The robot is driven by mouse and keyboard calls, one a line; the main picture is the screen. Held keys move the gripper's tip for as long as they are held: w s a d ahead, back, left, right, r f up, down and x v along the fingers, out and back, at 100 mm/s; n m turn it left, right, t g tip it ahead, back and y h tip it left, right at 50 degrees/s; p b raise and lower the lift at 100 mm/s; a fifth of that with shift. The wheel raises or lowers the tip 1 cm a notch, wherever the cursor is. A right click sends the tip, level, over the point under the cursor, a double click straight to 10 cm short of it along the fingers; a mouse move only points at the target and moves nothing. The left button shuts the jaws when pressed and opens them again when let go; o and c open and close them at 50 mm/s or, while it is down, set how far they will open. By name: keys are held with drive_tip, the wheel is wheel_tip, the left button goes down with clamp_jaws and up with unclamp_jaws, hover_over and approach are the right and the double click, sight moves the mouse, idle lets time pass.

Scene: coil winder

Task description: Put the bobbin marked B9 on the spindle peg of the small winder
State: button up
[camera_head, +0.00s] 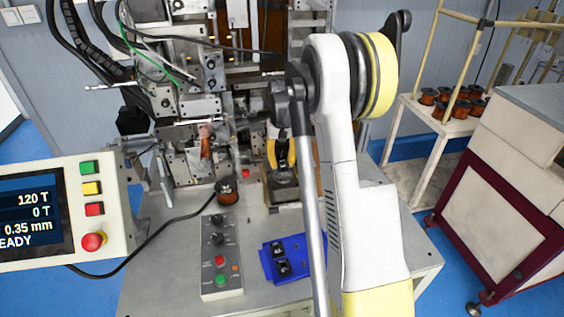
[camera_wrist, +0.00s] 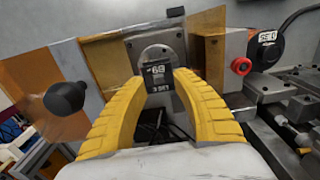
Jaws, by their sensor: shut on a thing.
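My gripper (camera_wrist: 159,80) is shut on a small dark bobbin (camera_wrist: 158,77) with a black and white label between the two yellow fingertips. The label appears to read B9 or 69. Just behind the bobbin is a grey round part (camera_wrist: 160,53) on a metal plate of the small winder; whether the bobbin touches it or sits on a peg, I cannot tell. In the head view my gripper (camera_head: 284,152) is low over the winder's dark base block (camera_head: 283,187), partly behind my arm. The spindle peg is not distinguishable.
A blue tray (camera_head: 294,271) with two dark pieces and a button box (camera_head: 221,270) lie in front. A rack (camera_head: 446,124) with several bobbins stands right.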

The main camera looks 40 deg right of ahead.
drive_tip(key=shift+f, duration=0.1)
drive_tip(key=shift+f+b, duration=0.85)
drive_tip(key=shift+f, duration=0.15)
drive_tip(key=o, duration=0.8)
wheel_tip(320, 180, up, 12)
drive_tip(key=shift+r, duration=0.1)
